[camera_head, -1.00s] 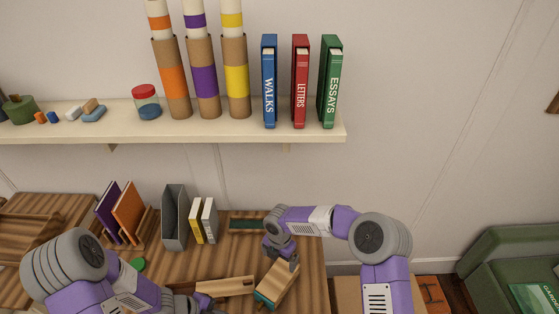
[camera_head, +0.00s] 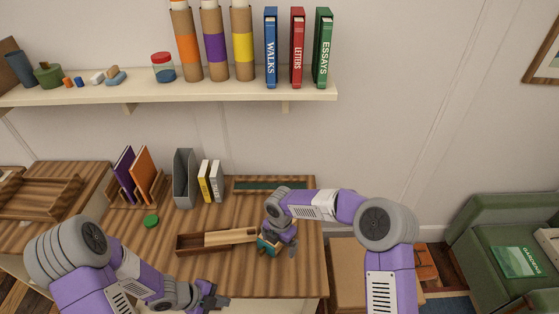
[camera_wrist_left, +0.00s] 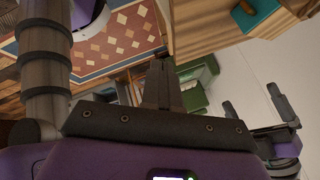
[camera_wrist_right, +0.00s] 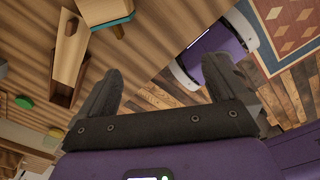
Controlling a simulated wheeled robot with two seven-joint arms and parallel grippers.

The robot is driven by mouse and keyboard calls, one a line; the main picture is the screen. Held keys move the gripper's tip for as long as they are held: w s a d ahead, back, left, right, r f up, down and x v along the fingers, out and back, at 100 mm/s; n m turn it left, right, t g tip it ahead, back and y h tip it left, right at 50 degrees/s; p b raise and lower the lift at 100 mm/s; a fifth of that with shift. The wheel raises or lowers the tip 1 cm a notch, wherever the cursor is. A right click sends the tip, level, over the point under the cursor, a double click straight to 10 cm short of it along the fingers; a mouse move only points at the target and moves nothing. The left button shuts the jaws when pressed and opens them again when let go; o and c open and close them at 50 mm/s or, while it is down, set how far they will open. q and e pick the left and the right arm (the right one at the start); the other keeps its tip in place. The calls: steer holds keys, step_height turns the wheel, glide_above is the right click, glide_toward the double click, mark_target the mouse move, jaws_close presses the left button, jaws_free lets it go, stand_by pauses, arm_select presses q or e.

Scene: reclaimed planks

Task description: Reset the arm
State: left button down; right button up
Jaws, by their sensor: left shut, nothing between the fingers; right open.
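My left gripper (camera_head: 214,300) is over the table's front edge in the head view. In the left wrist view its fingers (camera_wrist_left: 162,85) are together with nothing between them. My right gripper (camera_head: 288,246) is above the table's right part, beside a wooden piece with a teal edge (camera_head: 266,247). In the right wrist view its fingers (camera_wrist_right: 160,85) are wide apart and empty, and the teal-edged piece (camera_wrist_right: 108,18) lies outside them. The right arm partly hides that piece in the head view.
A long wooden box (camera_head: 190,245) with a pale lid (camera_head: 230,237) lies mid-table. A grey file holder (camera_head: 184,180), book rack (camera_head: 145,190), green disc (camera_head: 151,221) and dark green tray (camera_head: 270,185) stand behind. A wall shelf (camera_head: 200,94) holds tubes and books. The table's front left is clear.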

steer(key=s+d+f+m+g+y+b, duration=0.2)
steer(key=s+f+m+y+b, duration=0.3)
steer(key=s+f+m, duration=0.9)
arm_select(q)
steer(key=s+d+f+n+y+b, duration=0.1)
steer(key=d+f+n, duration=0.3)
steer(key=f+n, duration=0.4)
steer(key=s+d+f+n+g+y+b, duration=0.1)
steer(key=f+n, duration=0.7)
steer(key=n, duration=0.9)
steer(key=s+d+b, duration=0.1)
steer(key=s+d, duration=0.1)
steer(key=s, duration=0.1)
steer(key=shift+d+n+g+y, duration=0.3)
steer(key=shift+d+y, duration=0.05)
steer(key=shift+y, duration=0.05)
arm_select(e)
steer(key=s+d+f+m+t, duration=0.1)
steer(key=s+d+f+m, duration=0.2)
steer(key=m, duration=0.5)
steer(key=s+d+f+m+t+h, duration=0.1)
steer(key=s+d+f+m, duration=0.3)
steer(key=m, duration=0.5)
steer(key=shift+s+d+f+t, duration=0.3)
steer(key=shift+d+f, duration=0.15)
steer(key=shift+f, duration=0.05)
